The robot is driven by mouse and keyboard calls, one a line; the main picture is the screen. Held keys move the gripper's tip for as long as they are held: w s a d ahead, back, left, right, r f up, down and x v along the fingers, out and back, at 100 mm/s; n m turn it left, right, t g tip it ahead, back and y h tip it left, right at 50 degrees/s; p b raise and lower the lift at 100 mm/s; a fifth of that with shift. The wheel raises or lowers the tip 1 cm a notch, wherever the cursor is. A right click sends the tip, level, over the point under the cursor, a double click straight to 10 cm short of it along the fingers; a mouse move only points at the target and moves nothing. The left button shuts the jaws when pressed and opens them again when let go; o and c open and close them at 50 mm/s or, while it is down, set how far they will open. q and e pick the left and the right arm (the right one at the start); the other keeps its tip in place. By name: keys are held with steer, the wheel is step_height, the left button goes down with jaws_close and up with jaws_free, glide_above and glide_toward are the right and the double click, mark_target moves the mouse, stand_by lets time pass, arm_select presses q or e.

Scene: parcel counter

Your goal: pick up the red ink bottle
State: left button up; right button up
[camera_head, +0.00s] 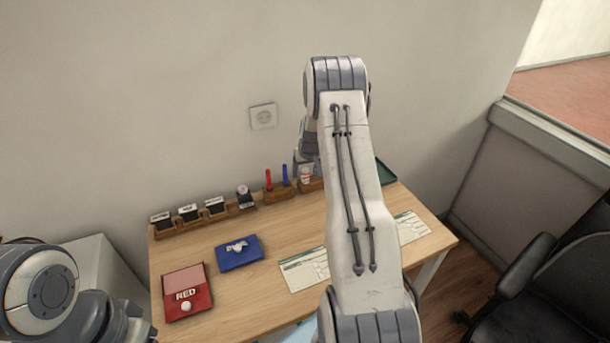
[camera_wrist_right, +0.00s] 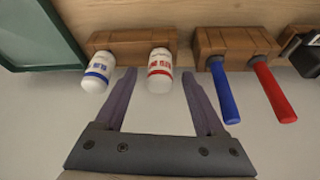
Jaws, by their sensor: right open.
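The red ink bottle (camera_wrist_right: 160,75) is a white bottle with a red label and stands at the wooden holder in the wrist view. In the head view it shows small (camera_head: 306,174), partly hidden by my right arm. My right gripper (camera_wrist_right: 161,82) is open, its two fingers reaching to either side of the bottle; I cannot tell whether they touch it. A similar bottle with a blue label (camera_wrist_right: 98,72) stands to the left, outside the fingers. Of my left arm only links show at the lower left of the head view; its jaws are not seen.
A second wooden block holds a blue marker (camera_wrist_right: 224,92) and a red marker (camera_wrist_right: 273,92) to the right in the wrist view. A green tray (camera_wrist_right: 35,35) is at upper left. On the desk lie a red pad (camera_head: 187,292), a blue pad (camera_head: 238,252) and stamps along the wall.

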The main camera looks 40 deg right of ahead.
steer(key=shift+w+d+f, duration=0.1)
steer(key=shift+w+f, duration=0.05)
steer(key=shift+f, duration=0.4)
jaws_close()
steer(key=shift+r, duration=0.1)
